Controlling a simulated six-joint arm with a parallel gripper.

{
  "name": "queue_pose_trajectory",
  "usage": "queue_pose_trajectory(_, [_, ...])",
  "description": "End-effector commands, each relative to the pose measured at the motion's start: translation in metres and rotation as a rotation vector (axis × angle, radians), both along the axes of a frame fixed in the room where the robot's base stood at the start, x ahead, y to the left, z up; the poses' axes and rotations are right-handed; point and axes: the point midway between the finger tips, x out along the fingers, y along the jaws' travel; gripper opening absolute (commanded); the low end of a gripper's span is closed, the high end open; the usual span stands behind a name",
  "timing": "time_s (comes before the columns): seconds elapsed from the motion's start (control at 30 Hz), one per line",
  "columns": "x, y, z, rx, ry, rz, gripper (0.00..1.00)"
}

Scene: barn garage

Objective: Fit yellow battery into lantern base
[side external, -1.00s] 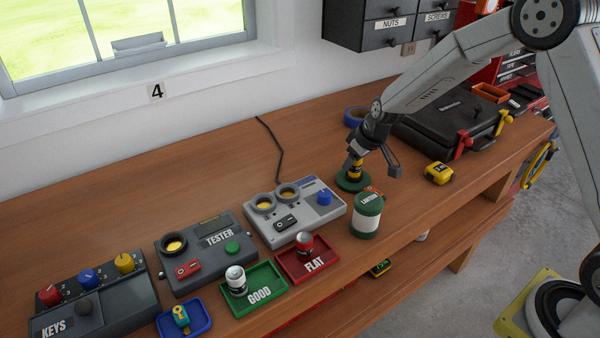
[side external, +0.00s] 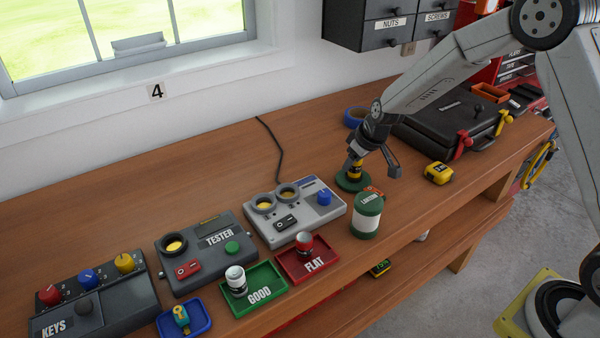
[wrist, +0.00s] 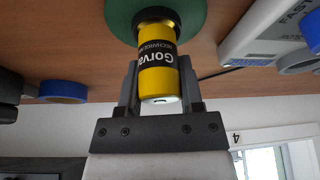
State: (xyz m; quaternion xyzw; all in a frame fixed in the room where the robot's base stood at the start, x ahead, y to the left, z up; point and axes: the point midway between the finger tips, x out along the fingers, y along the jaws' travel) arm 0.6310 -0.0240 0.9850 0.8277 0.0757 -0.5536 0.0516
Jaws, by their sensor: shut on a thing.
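The yellow battery (wrist: 158,74) with a black label is between the fingers of my gripper (wrist: 158,88), which is shut on it. In the wrist view its far end meets the green lantern base (wrist: 190,12); how deep it sits inside is hidden. In the side view the battery (side external: 355,168) stands roughly upright over the round green base (side external: 352,183), with my gripper (side external: 357,164) around its upper part. The green and white lantern body (side external: 366,216) stands just in front of the base, apart from it.
A grey two-socket device (side external: 295,212) lies left of the base. The GOOD tray (side external: 266,302) and FLAT tray (side external: 318,275) each hold a battery. A yellow tape measure (side external: 439,173), black case (side external: 440,135) and blue tape roll (side external: 354,117) lie to the right and behind.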

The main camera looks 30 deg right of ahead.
Motion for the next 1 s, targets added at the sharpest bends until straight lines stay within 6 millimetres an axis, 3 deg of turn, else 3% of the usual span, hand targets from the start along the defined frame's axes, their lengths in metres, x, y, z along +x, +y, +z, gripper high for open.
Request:
queue_pose_trajectory(0.77, [0.001,0.000,-0.011,0.001,-0.002,-0.001,0.00])
queue_pose_trajectory(0.8, [0.001,0.000,-0.010,0.001,-0.002,-0.001,0.57])
queue_pose_trajectory(0.83, [0.001,0.000,-0.010,0.001,-0.002,-0.001,0.62])
queue_pose_trajectory(1.0, [0.001,0.000,-0.010,0.000,-0.002,0.000,0.62])
